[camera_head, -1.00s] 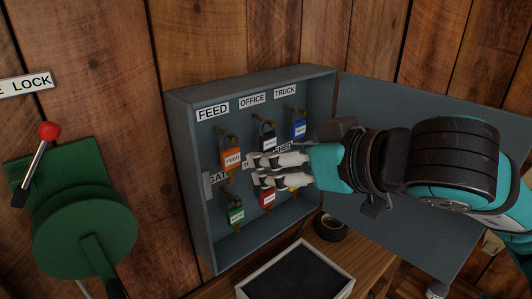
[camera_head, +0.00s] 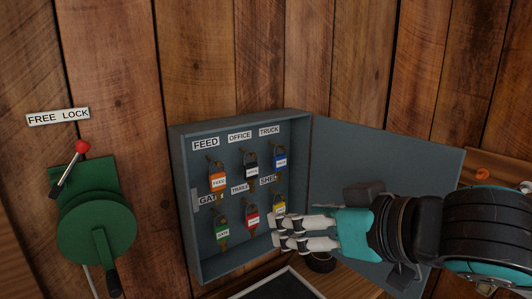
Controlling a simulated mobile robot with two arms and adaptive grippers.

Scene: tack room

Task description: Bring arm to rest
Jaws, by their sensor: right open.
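My right gripper (camera_head: 276,231) is open at the lower right part of the open key cabinet (camera_head: 187,175). The arm comes in from the right, across the cabinet's open door (camera_head: 385,155). In the cabinet hang an orange tag (camera_head: 217,182), a black tag (camera_head: 250,171), a blue tag (camera_head: 280,162), a green tag (camera_head: 222,233) and a red tag (camera_head: 252,218). My left gripper is not in view.
A green winch (camera_head: 97,230) with a red-knobbed lever (camera_head: 82,147) is on the plank wall at left, under a FREE LOCK sign (camera_head: 58,117). A dark tray (camera_head: 280,285) and a black roll (camera_head: 321,263) lie below the cabinet. The wall above is clear.

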